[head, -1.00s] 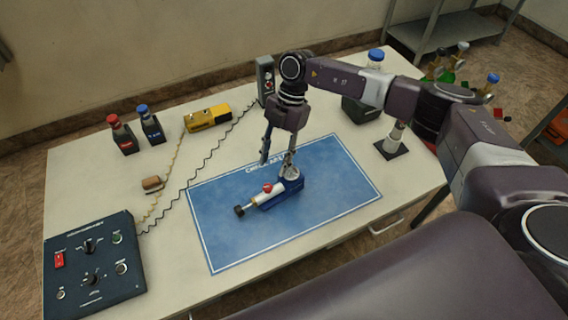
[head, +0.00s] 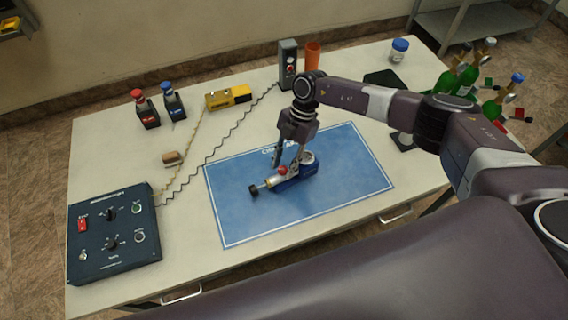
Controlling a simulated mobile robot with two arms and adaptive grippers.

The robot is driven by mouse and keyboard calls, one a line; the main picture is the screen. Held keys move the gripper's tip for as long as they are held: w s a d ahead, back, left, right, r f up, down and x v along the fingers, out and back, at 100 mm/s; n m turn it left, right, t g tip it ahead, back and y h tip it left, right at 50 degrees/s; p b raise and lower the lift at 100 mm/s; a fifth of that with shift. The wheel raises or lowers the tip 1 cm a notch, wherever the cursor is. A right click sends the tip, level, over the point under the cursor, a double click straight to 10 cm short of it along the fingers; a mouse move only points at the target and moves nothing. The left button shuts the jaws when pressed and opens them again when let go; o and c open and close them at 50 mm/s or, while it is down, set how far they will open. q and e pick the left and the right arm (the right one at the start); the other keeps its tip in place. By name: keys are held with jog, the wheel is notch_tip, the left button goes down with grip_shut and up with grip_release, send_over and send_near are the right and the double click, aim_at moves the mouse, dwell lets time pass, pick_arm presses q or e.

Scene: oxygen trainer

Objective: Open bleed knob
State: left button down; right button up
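A small device (head: 294,178) with a blue base and a white body lies on the blue mat (head: 235,218). It has a red knob (head: 282,170) on top and a black knob (head: 254,190) at its left end. I cannot tell from the picture which is the bleed knob. My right gripper (head: 286,164) points down over the device, its fingers spread apart, with the tips close to the red knob. The gap is too small to tell whether they touch it. My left gripper is out of view.
A control box (head: 112,236) stands at the table's left front. Red-capped (head: 146,108) and blue-capped (head: 173,101) bottles, a yellow tool (head: 229,97) and a grey switch box (head: 288,65) stand behind. Green bottles (head: 460,78) are at the right. The mat's front is clear.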

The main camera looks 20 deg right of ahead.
grip_shut()
jog(key=shift+w+f+n+b, duration=0.1)
jog(key=shift+n+b, duration=0.3)
jog(key=shift+b, duration=0.25)
jog(key=n+g+h+b, duration=0.1)
jog(key=n+b, duration=0.2)
jog(key=b, duration=0.1)
jog(key=n+h+b, duration=0.1)
jog(key=n+b, duration=0.2)
jog(key=b, duration=0.1)
jog(key=shift+w+a+f+g, duration=0.1)
jog(key=shift+a+g, duration=0.1)
jog(key=shift+g, duration=0.2)
pick_arm(q)
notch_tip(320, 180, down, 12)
jog(key=b, duration=0.2)
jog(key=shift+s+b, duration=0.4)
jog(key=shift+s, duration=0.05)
pick_arm(e)
jog(key=shift+r+n+h, duration=0.2)
jog(key=shift+n+h, duration=0.4)
jog(key=shift+n, duration=1.2)
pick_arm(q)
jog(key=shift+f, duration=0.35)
pick_arm(e)
jog(key=shift+r+n+g, duration=0.1)
jog(key=shift+n+g, duration=0.2)
jog(key=shift+o, duration=1.6)
grip_release()
